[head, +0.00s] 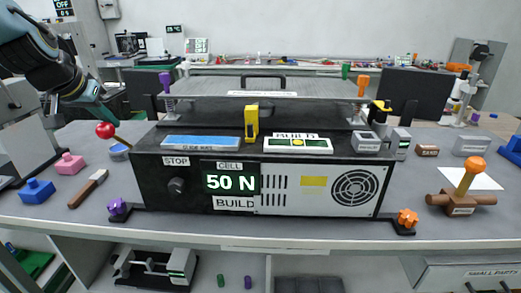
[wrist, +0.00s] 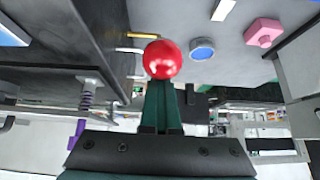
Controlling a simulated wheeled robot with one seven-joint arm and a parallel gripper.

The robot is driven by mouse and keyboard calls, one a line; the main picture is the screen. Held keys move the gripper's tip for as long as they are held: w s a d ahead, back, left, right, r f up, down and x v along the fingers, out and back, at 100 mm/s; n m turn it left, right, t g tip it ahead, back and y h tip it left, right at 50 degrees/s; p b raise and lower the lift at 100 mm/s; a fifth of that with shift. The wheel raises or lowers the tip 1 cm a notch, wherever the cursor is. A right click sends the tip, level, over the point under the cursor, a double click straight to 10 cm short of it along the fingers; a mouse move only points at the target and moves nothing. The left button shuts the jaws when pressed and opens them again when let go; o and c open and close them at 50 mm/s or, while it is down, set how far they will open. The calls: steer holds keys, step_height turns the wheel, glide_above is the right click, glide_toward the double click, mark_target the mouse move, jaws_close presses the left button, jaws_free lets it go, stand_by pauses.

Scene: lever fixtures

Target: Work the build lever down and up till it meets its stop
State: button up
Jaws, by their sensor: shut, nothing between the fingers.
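The build machine is a black and grey box (head: 150,185) on the bench, with STOP, CELL and BUILD labels and a display (head: 231,182) reading 50 N. A lever with a red ball knob (head: 105,130) sticks out from its left side, its thin rod sloping down toward the box. My gripper (head: 104,108) is just above the red knob. In the wrist view the red knob (wrist: 162,59) sits right at the tips of my green fingers (wrist: 161,95), which are shut and empty. I cannot tell whether they touch the knob.
Left of the box lie a pink block (head: 70,163), a blue block (head: 38,190) and a brown-handled tool (head: 88,188). A wooden fixture with an orange knob (head: 470,165) stands at the right. A purple knob (head: 117,207) is at the box's front left corner.

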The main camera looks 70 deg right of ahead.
mark_target(98, 126)
steer(key=o, duration=0.3)
steer(key=shift+s+a+f+y, duration=0.1)
steer(key=shift+a+f+y, duration=0.3)
steer(key=shift+a+f, duration=0.8)
steer(key=shift+o, duration=0.8)
steer(key=shift+r, duration=0.25)
steer(key=o, duration=0.7)
steer(key=p+v, duration=0.1)
steer(key=v, duration=0.4)
steer(key=shift+a, duration=0.1)
steer(key=shift+s+a+r+p, duration=0.1)
steer(key=shift+s+r+p, duration=0.1)
steer(key=shift+r+p, duration=0.2)
steer(key=shift+r, duration=0.1)
